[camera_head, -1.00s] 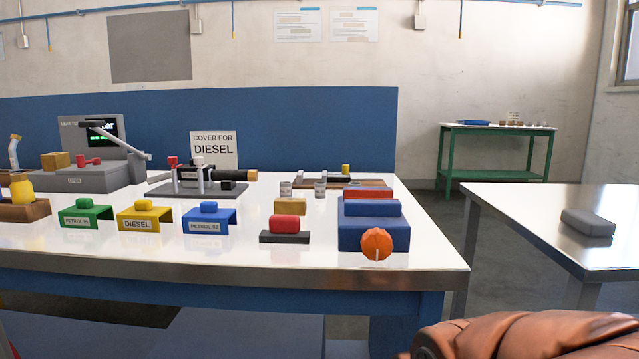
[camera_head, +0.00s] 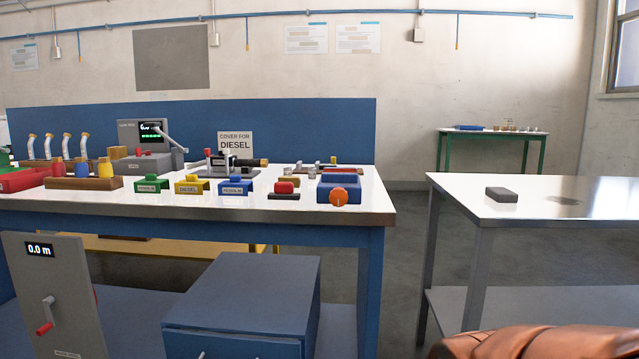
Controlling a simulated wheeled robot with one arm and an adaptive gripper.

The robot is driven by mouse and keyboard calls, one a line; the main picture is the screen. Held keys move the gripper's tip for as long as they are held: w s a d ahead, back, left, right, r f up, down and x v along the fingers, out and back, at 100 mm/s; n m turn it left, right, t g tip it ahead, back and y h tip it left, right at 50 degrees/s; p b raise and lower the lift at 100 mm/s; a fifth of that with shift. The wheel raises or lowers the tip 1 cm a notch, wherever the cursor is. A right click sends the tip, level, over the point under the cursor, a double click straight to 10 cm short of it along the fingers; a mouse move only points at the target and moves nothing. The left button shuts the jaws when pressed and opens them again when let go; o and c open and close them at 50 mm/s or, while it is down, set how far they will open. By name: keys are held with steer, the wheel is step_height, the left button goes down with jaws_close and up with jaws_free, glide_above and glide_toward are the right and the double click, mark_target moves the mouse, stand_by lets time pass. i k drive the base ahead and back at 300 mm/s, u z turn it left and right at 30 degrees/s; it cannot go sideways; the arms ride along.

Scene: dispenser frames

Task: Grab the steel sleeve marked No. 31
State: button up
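Small grey metal cylinders (camera_head: 309,170), which look like sleeves, stand on the white top of the long blue workbench (camera_head: 375,213), behind a tan block (camera_head: 289,181) and left of a blue block fixture (camera_head: 325,191). They are too small and far for me to read any number, so I cannot tell which one is No. 31. My gripper is not in view.
Green (camera_head: 152,186), yellow (camera_head: 192,187) and blue (camera_head: 236,188) covers line the bench's front. A blue cabinet (camera_head: 245,285) and a grey crank box (camera_head: 55,300) stand below. A second table (camera_head: 570,205) with a grey block (camera_head: 501,195) is at right; floor shows between.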

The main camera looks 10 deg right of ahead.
mark_target(312, 170)
steer(key=u, duration=0.95)
steer(key=i, duration=0.65)
steer(key=z, duration=0.15)
